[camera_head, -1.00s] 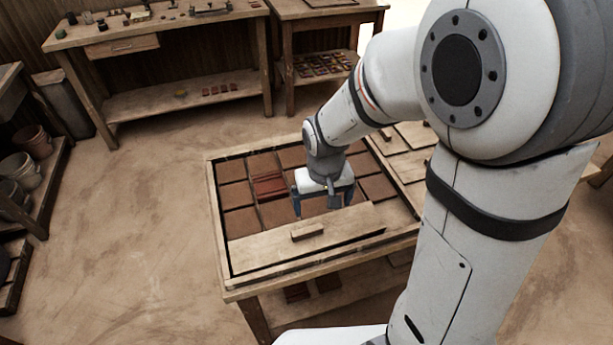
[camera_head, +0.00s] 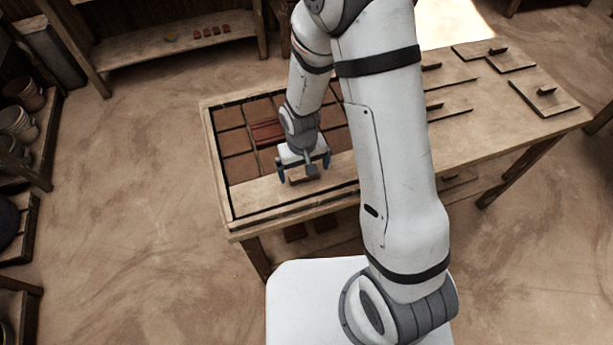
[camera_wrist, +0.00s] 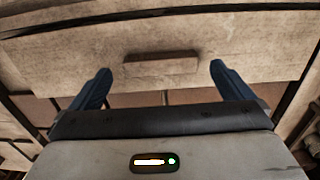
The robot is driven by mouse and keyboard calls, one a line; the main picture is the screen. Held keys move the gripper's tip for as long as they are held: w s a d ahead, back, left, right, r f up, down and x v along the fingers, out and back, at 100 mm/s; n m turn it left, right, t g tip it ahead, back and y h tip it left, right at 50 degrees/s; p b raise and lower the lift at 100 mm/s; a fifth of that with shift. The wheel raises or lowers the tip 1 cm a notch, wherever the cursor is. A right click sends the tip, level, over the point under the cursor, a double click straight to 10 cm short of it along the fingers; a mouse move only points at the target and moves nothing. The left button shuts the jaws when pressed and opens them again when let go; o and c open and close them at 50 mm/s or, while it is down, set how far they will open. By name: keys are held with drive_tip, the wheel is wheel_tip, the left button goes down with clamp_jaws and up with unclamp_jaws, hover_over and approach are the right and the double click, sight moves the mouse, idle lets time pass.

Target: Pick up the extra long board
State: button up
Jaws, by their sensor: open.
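A long pale wooden board (camera_head: 250,197) lies along the near side of the tiled frame on the table, and my arm hides its right part. It also fills the upper part of the wrist view (camera_wrist: 75,60). A small wooden block handle (camera_wrist: 160,66) stands on the board. My gripper (camera_head: 303,168) is open and points down over this handle. In the wrist view, the fingertips (camera_wrist: 161,70) are on either side of the handle, with a gap at both ends. I cannot tell their exact height above the board.
Reddish-brown tiles (camera_head: 238,142) fill the frame behind the board. Shorter boards with handles (camera_head: 545,95) lie on the right of the table (camera_head: 480,145). Shelves with pots (camera_head: 18,125) stand at the left. The floor (camera_head: 130,200) between is clear.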

drive_tip(key=shift+f, duration=0.7)
drive_tip(key=c, duration=1.2)
drive_tip(key=shift+c, duration=0.2)
drive_tip(key=shift+r, duration=0.15)
